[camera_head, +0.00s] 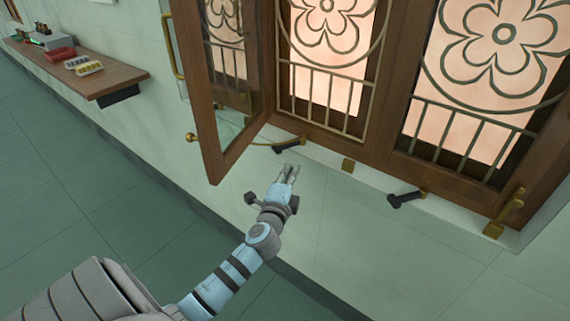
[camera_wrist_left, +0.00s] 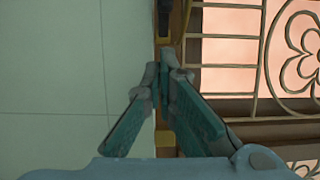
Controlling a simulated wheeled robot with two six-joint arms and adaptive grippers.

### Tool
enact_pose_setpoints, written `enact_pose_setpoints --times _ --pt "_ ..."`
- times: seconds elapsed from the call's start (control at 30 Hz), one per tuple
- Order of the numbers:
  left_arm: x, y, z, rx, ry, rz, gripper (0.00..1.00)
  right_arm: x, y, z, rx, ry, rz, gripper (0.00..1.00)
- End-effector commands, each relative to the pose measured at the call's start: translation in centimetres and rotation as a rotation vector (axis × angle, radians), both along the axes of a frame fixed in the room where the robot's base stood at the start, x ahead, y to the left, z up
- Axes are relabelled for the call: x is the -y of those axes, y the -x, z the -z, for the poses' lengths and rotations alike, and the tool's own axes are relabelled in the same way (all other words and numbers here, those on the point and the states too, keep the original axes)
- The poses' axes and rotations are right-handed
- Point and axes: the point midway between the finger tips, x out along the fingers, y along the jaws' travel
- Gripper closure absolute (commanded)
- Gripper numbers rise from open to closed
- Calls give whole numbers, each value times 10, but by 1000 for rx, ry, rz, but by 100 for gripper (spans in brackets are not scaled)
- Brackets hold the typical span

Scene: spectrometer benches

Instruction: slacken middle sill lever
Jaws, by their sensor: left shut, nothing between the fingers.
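A dark-handled sill lever (camera_head: 288,147) with a brass end lies on the sill below the open casement. A second dark lever (camera_head: 405,199) lies further right on the sill. I cannot tell which one counts as the middle lever. My left gripper (camera_head: 290,170) is shut and empty, just in front of and below the first lever, apart from it. In the left wrist view the closed fingertips (camera_wrist_left: 160,75) point at the sill edge, with a dark lever handle (camera_wrist_left: 163,20) beyond them at the top. My right gripper is not in view.
The open wooden casement (camera_head: 210,120) juts out just left of my gripper. A wall shelf (camera_head: 110,80) holds small items. The wall below the sill is clear.

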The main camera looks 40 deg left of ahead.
Motion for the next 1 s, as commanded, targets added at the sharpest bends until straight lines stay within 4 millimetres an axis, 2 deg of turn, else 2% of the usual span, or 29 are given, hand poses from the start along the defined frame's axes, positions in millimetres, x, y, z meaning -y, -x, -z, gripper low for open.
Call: enact_pose_setpoints --times 0.07,0.2,0.3,0.7,0.87,1.0 --pt "-9 -13 1 1 -3 -1 100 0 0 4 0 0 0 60" --pt "-30 -20 1 -1 -2 0 100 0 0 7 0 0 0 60" --pt "-38 -24 1 0 -1 1 100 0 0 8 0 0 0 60" --pt "-43 -25 1 -1 -1 8 100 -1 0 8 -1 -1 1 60" --pt "-59 -23 1 -3 -5 116 100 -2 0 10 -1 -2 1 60" --pt "-68 -23 1 -1 1 120 100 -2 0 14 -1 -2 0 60"
